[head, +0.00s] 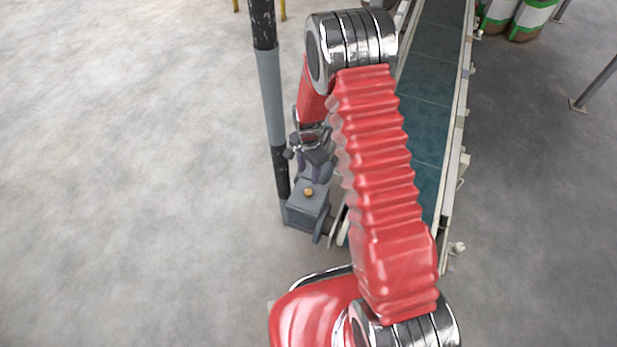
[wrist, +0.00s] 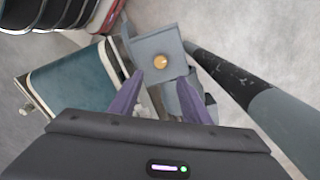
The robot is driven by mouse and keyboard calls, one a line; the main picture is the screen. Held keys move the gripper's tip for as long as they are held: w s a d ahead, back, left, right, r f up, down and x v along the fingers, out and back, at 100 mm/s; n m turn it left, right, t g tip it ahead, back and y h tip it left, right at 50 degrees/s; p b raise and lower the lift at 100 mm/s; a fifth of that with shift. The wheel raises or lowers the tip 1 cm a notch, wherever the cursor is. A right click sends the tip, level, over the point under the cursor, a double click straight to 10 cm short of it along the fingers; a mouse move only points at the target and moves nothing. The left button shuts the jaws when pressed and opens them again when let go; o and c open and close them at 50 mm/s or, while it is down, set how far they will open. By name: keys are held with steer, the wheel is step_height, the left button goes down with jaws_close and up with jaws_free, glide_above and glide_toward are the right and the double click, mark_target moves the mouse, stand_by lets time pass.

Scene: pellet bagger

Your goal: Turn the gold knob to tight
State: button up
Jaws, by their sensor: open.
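The gold knob (head: 308,191) sits on top of a grey box (head: 305,212) at the foot of a pole. It also shows in the wrist view (wrist: 160,62), on the box's grey top face (wrist: 146,46). My gripper (wrist: 152,88) is open, its two purple fingers apart, with nothing between them. In the wrist view the knob appears just past the fingertips, between their lines. In the head view my gripper (head: 318,176) is just behind the knob and partly hidden by my arm. I cannot tell the exact gap to the knob. I see no mark of the knob's setting.
A grey and black pole (head: 270,90) rises close beside the box. A conveyor with a green-blue belt (head: 428,120) runs on the right. Green and white bags (head: 533,14) stand at the far right. The concrete floor on the left is clear.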

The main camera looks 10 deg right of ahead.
steer(key=shift+r, duration=1.1)
steer(key=s+r+n+g, duration=0.2)
steer(key=s+n, duration=0.3)
steer(key=s, duration=0.1)
steer(key=s+r+n+t, duration=0.2)
steer(key=s+r, duration=0.4)
steer(key=r, duration=0.6)
steer(key=s+r+n+t, duration=0.3)
steer(key=s+r, duration=0.4)
steer(key=r, duration=0.6)
steer(key=s+r+n+t, duration=0.2)
steer(key=s+r, duration=0.5)
steer(key=r, duration=0.5)
steer(key=shift+s+r+n+t, duration=0.2)
steer(key=shift+r+n+t, duration=0.1)
steer(key=shift+r, duration=0.1)
